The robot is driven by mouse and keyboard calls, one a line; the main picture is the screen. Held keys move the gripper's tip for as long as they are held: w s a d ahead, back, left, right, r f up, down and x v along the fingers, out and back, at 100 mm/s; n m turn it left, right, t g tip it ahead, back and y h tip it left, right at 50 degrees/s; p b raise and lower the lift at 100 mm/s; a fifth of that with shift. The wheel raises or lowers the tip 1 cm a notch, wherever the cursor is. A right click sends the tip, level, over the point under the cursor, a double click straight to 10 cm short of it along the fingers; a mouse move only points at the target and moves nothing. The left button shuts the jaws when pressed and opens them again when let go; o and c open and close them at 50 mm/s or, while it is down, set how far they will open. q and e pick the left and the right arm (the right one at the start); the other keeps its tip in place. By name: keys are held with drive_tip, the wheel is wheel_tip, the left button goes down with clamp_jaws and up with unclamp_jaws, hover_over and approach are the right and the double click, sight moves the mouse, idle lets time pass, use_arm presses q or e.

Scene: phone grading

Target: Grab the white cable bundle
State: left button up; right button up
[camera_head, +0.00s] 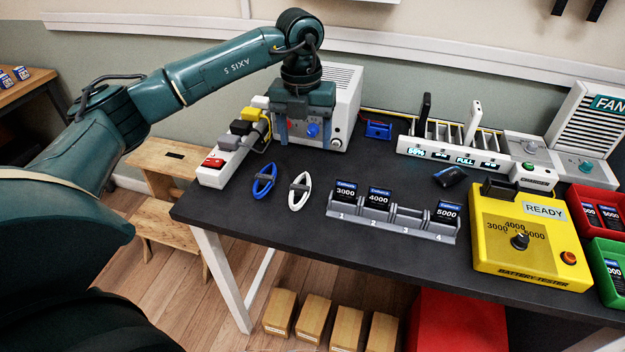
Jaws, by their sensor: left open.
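The white cable bundle (299,188) is an oval loop with a grey tie across its middle. It lies flat on the dark table (380,255) near the front left edge. A blue cable bundle (264,182) of like shape lies just to its left. My left gripper (305,132) points down from above, in front of a white box, behind the white bundle in the picture. It is open, with nothing seen between its fingers, and apart from the bundle. My right gripper is not in view.
A white power strip (212,176) with plugs stands left of the bundles. The white box (346,85) stands behind my gripper. To the right are a grey battery holder (391,222), a yellow battery tester (480,255) and a phone rack (437,151).

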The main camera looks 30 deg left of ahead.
use_arm(q)
hover_over(300, 186)
drive_tip(key=f, duration=0.7)
drive_tip(key=shift+w+d+f, duration=0.15)
drive_tip(key=shift+w+f, duration=0.05)
drive_tip(key=shift+w, duration=0.1)
drive_tip(key=f, duration=0.3)
drive_tip(key=f+p, duration=0.1)
drive_tip(key=shift+s+f, duration=0.4)
drive_tip(key=shift+f, duration=0.35)
drive_tip(key=c, duration=1.1)
